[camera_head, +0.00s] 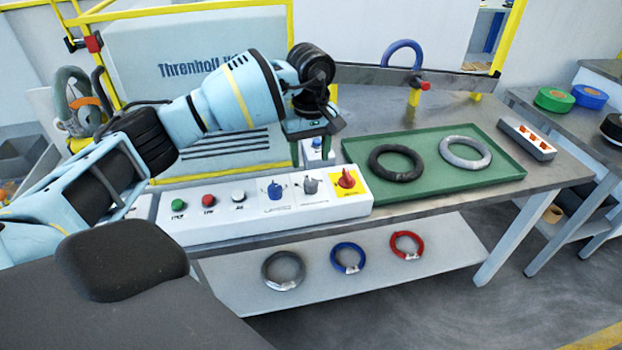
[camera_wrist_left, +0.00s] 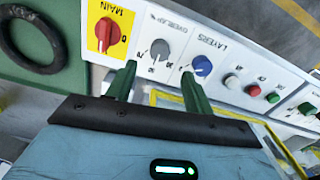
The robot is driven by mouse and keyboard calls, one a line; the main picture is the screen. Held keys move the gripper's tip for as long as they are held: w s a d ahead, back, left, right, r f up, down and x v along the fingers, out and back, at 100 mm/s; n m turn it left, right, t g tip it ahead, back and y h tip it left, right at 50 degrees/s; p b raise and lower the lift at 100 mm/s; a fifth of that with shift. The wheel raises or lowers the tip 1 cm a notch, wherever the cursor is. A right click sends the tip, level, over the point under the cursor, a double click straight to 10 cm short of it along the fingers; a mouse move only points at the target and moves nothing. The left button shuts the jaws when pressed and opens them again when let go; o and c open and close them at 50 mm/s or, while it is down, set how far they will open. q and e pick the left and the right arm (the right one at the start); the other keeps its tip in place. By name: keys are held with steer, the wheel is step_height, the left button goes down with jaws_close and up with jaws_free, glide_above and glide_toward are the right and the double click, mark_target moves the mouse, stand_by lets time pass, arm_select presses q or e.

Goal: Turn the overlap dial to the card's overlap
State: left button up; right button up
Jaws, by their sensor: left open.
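The control panel (camera_head: 243,222) is a long white box at the front of the bench. Its grey overlap dial (camera_head: 310,186) sits between the blue layers dial (camera_head: 275,191) and the red main switch on yellow (camera_head: 347,180). In the left wrist view the overlap dial (camera_wrist_left: 160,49) lies just beyond the gap between my green fingertips, with the layers dial (camera_wrist_left: 203,66) by the right finger. My left gripper (camera_head: 313,158) is open and empty, pointing down above and behind the panel, apart from the dial. It also shows in the wrist view (camera_wrist_left: 158,68). I cannot make out a card.
A green tray (camera_head: 432,190) with a black ring (camera_head: 396,163) and a grey ring (camera_head: 465,152) is to the right. Green, red and white buttons (camera_head: 208,201) fill the panel's left. Several rings lie on the lower shelf (camera_head: 440,262). A small white box with a blue top stands behind my fingers.

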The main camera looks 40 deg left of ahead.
mark_target(311, 182)
arm_select(q)
step_height(311, 182, down, 8)
steer(key=shift+r, duration=0.2)
stand_by(0.3)
steer(key=c, duration=1)
